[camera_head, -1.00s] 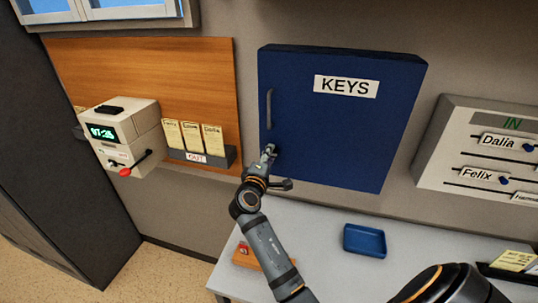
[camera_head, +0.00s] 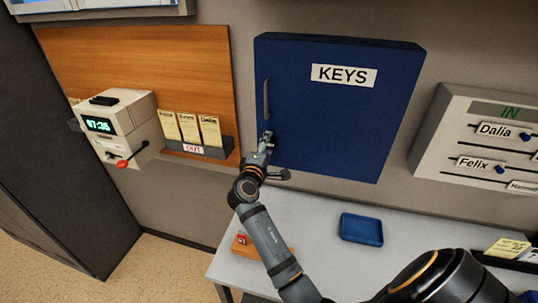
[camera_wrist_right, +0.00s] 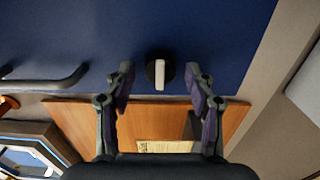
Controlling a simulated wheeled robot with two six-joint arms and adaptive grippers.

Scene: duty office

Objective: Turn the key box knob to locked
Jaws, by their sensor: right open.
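The blue key box (camera_head: 340,110), labelled KEYS, hangs on the wall with its door shut. Its handle (camera_head: 266,98) is a vertical bar near the left edge, also seen in the right wrist view (camera_wrist_right: 50,82). The knob (camera_wrist_right: 160,72) is a dark disc with a pale bar; in the right wrist view it sits just beyond and between the fingertips, apart from them. In the head view my gripper hides it. My right gripper (camera_head: 266,142) is open in front of the door's lower left; its fingers also show in the right wrist view (camera_wrist_right: 160,80). My left gripper is not in view.
A grey desk (camera_head: 310,222) stands below with a blue tray (camera_head: 361,229) and a small wooden block with a red part (camera_head: 240,247). A time clock (camera_head: 118,125) and card rack (camera_head: 195,150) are left of the box. An IN board (camera_head: 480,140) is at right.

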